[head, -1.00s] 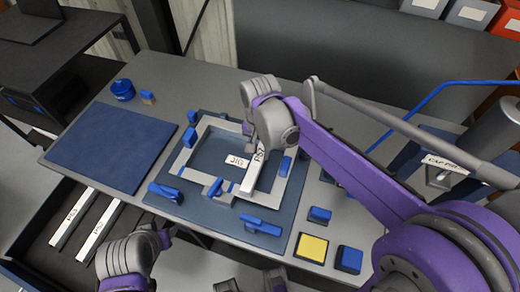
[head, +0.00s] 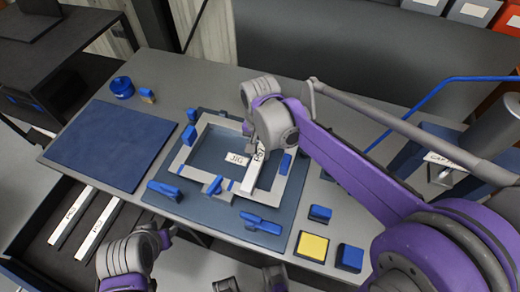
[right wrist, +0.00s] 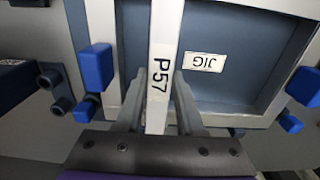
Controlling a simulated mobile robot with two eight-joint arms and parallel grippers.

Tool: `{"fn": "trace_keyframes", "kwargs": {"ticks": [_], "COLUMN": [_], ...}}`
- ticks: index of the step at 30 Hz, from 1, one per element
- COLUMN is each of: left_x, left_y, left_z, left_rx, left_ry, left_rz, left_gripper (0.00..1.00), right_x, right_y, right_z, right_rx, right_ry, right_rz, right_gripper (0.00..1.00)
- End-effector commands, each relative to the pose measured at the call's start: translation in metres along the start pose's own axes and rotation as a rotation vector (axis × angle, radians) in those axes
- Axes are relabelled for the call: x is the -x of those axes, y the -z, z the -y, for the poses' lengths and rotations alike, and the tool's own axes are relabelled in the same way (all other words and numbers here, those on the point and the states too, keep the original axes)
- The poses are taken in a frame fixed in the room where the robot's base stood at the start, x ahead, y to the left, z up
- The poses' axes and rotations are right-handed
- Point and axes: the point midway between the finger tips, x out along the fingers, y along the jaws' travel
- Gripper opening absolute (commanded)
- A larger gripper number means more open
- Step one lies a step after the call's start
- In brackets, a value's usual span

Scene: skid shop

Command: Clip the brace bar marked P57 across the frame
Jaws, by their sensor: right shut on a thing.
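The white brace bar (head: 255,170), marked P57, runs over the right part of the pale frame (head: 184,156). The bar also shows in the right wrist view (right wrist: 163,40), crossing frame rails; I cannot tell if it touches them. My right gripper (right wrist: 160,108) is shut on the bar beside its P57 label. In the head view my right wrist hides the bar's far end. Blue clamps stand around the frame, including a near one (head: 262,223) and a left one (head: 164,190). My left arm shows at the bottom of the head view; its jaws are unclear.
The frame lies on a blue-grey jig board (head: 200,212) with a JIG label (head: 235,159). A dark blue mat (head: 108,147) lies to the left. Two white bars (head: 70,218) lie in an open drawer. A yellow pad (head: 312,247) and a blue block (head: 349,257) sit at the front right.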

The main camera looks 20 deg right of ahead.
Motion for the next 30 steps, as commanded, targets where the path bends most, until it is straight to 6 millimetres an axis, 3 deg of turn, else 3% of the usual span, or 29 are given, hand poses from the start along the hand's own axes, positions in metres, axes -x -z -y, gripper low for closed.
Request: {"fn": "trace_keyframes", "kwargs": {"ticks": [23,24,28,30], "left_x": [-0.0020,-0.0020,-0.0020,-0.0020], "left_y": [-0.0014,-0.0014,-0.0014,-0.0014], "left_z": [0.0000,0.0000,0.0000,0.0000], "left_rx": [0.000,0.000,0.000,0.000], "left_ry": [0.000,0.000,0.000,0.000], "left_rz": [0.001,0.001,0.001,0.001], "left_gripper": [0.47,0.47,0.47,0.47], "right_x": [-0.0043,-0.0043,-0.0043,-0.0043], "right_y": [0.0000,0.0000,0.0000,0.0000], "right_z": [0.0000,0.0000,0.0000,0.0000], "right_rx": [0.000,0.000,0.000,0.000], "right_ry": [0.000,0.000,0.000,0.000], "right_rz": [0.000,0.000,0.000,0.000], "right_gripper": [0.00,0.44,0.67,0.72]}}
